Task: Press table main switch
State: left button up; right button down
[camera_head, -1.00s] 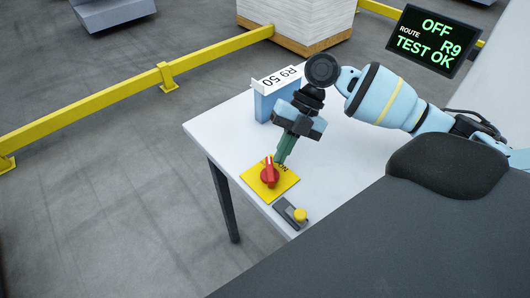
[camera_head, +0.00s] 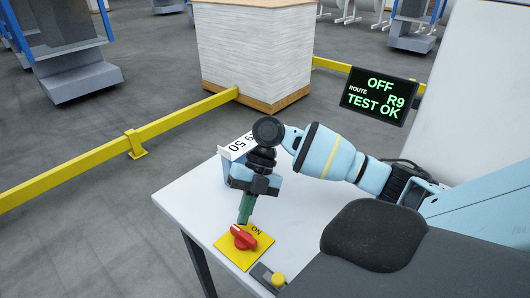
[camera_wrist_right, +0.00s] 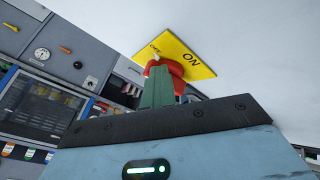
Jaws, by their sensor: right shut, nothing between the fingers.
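The main switch is a red rotary knob (camera_head: 243,238) on a yellow plate (camera_head: 259,242) at the table's near left corner. "ON" is printed on the plate. The knob (camera_wrist_right: 168,68) also shows in the right wrist view, with "OFF" and "ON" on its plate (camera_wrist_right: 192,50). My right gripper (camera_head: 244,218) is shut and empty, its green fingers pointing down at the knob. The fingertips (camera_wrist_right: 160,78) are at or very near the knob; I cannot tell whether they touch. A display (camera_head: 378,96) reads "OFF", "ROUTE R9", "TEST OK". My left gripper is not in view.
The white table (camera_head: 188,207) also bears a grey box with a yellow button (camera_head: 278,280) and a blue holder with a "R9 50" card (camera_head: 238,147). A yellow rail (camera_head: 70,170) and a paper stack (camera_head: 250,50) stand beyond.

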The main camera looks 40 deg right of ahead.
jog(key=shift+w+a, duration=0.1)
jog(key=shift+a, duration=0.05)
dwell(0.3)
jog(key=shift+w+d+r, duration=0.2)
jog(key=shift+d+r, duration=0.1)
jog(key=shift+r, duration=0.2)
jog(key=s+v, duration=0.1)
jog(key=v, duration=0.5)
jog(key=shift+w+d+r+b, duration=0.25)
jog(key=shift+w+d+b, duration=0.05)
jog(key=shift+d, duration=0.1)
jog(key=shift+f, duration=0.1)
